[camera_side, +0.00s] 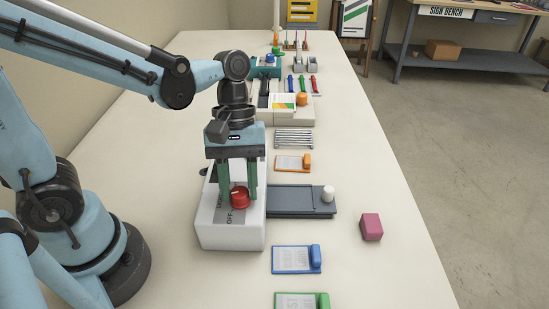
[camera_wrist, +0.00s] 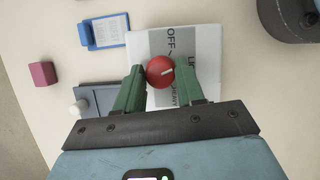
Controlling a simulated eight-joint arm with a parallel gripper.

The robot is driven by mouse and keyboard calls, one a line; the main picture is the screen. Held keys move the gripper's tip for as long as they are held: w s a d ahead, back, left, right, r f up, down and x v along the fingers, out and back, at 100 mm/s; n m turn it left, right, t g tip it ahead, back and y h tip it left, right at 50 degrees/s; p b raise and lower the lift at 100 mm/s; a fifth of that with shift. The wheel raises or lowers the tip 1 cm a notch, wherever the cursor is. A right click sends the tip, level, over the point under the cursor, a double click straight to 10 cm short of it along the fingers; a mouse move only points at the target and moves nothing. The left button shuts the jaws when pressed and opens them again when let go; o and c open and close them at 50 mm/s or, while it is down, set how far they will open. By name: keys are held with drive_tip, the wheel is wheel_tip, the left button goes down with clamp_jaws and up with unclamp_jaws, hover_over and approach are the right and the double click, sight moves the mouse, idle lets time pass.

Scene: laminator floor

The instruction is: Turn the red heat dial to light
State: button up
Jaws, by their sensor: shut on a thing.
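The red heat dial (camera_side: 239,198) sits on top of a white laminator (camera_side: 230,237). The dial shows in the wrist view (camera_wrist: 158,80) with a white pointer mark aimed right and slightly up, toward the partly hidden label starting "LI". "OFF" is printed above that label in the wrist view, and a partly hidden "HEAVY" below it. My gripper (camera_side: 239,190) points down over the laminator. Its green fingers (camera_wrist: 160,75) are shut on the dial, one on each side. The right finger covers part of the labels.
A grey tray (camera_side: 290,204) with a white knob (camera_side: 328,194) adjoins the laminator's right side. A pink block (camera_side: 371,227), blue clipboard (camera_side: 292,260) and orange clipboard (camera_side: 288,162) lie around it. Several tools lie farther back. The table's right front is mostly clear.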

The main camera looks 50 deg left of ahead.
drive_tip(key=shift+w+d+m+g+y, duration=0.1)
drive_tip(key=shift+m+g+y, duration=0.45)
drive_tip(key=shift+m, duration=1.35)
drive_tip(key=o, duration=1)
drive_tip(key=shift+r, duration=0.1)
drive_tip(key=v, duration=1.2)
drive_tip(key=shift+d, duration=0.1)
